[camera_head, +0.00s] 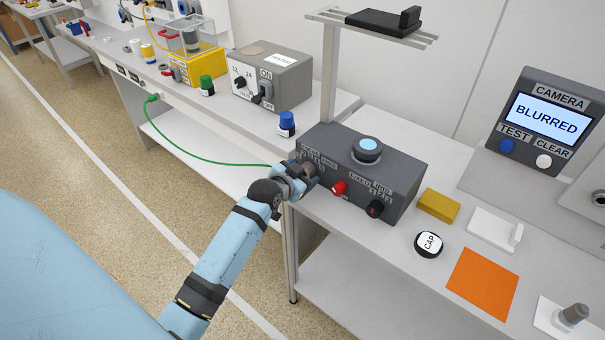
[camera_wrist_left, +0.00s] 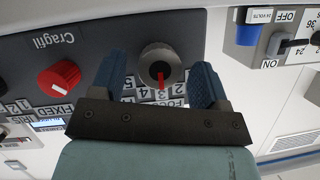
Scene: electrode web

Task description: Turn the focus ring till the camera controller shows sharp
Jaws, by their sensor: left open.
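The camera controller (camera_head: 548,100) stands at the right, and its screen (camera_head: 546,118) reads BLURRED. The dark camera box (camera_head: 395,175) sits on the bench with a round lens (camera_head: 367,148) on top. In the left wrist view, the focus ring (camera_wrist_left: 158,62) is a round grey knob with a red pointer, beside a number scale partly hidden by my gripper. My left gripper (camera_head: 304,176) is at the left end of the box's front face. Its open fingers stand on either side of the knob; I cannot tell whether they touch it. My right gripper is not in view.
A red knob (camera_head: 338,188) and a black-and-red knob (camera_head: 375,208) share the box's front. A metal post (camera_head: 330,75) rises behind it. A yellow block (camera_head: 438,206), a CAP disc (camera_head: 428,243) and an orange sheet (camera_head: 482,283) lie to the right. A green cable (camera_head: 190,151) hangs at the left.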

